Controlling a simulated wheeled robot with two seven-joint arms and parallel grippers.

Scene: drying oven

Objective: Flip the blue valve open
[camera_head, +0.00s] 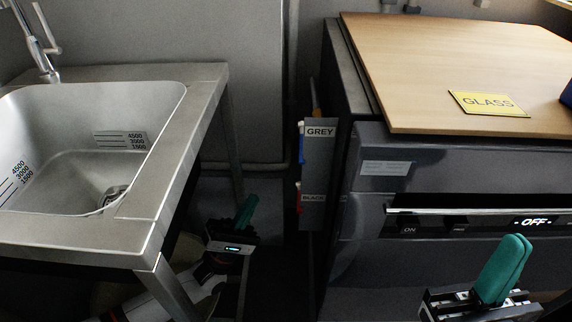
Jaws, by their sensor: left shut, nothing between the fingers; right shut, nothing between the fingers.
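A small blue valve handle (301,141) shows at the left edge of the panel labelled GREY (320,131), in the narrow gap beside the oven. It is seen nearly edge-on and looks upright. My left gripper (247,207) is low between the sink stand and the gap, below and left of the blue handle and apart from it. Its teal fingers are shut and empty. My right gripper (513,246) is in front of the oven at the lower right, far from the valve, with its teal fingers shut and empty.
A red handle (298,197) sits below the blue one, by the BLACK label (313,198). The metal sink (190,125) is at the left. The dark oven (365,215) reads OFF, with a wooden top (420,70) bearing a yellow GLASS sign (488,104).

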